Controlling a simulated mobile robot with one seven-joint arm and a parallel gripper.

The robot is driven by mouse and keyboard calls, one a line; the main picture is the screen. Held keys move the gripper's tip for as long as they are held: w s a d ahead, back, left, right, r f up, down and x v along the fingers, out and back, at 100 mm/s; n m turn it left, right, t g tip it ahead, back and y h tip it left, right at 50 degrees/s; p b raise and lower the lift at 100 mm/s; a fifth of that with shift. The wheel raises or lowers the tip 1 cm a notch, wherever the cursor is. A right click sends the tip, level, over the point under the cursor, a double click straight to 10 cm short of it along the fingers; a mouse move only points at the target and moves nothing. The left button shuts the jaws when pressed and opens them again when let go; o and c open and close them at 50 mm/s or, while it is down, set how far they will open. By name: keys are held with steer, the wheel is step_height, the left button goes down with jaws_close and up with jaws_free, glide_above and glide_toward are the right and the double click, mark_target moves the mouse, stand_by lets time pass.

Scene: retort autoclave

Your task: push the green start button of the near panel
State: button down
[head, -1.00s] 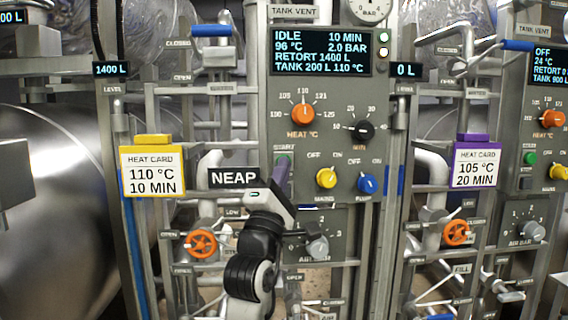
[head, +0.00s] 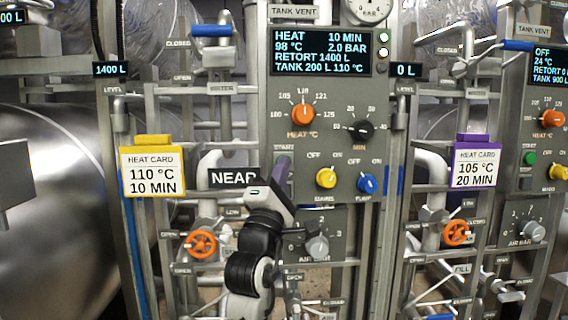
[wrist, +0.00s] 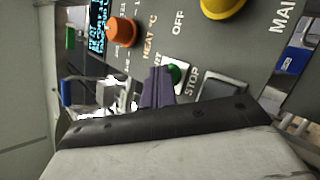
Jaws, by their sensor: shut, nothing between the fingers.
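The near panel (head: 320,110) is grey, with a NEAR label (head: 234,177) at its lower left. Its screen (head: 321,52) reads HEAT, 10 MIN, 98 °C, 2.0 BAR. My gripper (head: 283,163) is shut and empty, its purple fingers at the panel's lower left. The green start button is hidden behind them in the head view. In the wrist view the green button (wrist: 175,72) shows just beside the finger tips (wrist: 158,72), partly covered by them. I cannot tell whether they touch it.
The orange heat knob (head: 303,114), black minutes knob (head: 361,129), yellow knob (head: 326,177) and blue pump knob (head: 367,184) are around the gripper. The stop button (wrist: 222,90) is close by. Pipes and an orange valve wheel (head: 202,244) are lower left.

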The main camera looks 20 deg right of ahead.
steer(key=shift+s+a, duration=0.15)
steer(key=shift+s, duration=0.35)
steer(key=shift+s+a, duration=0.15)
steer(key=shift+s, duration=0.35)
steer(key=s, duration=0.2)
steer(key=s+a+p, duration=0.1)
steer(key=s, duration=0.2)
steer(key=shift+a, duration=0.2)
steer(key=shift+w, duration=0.1)
stand_by(0.4)
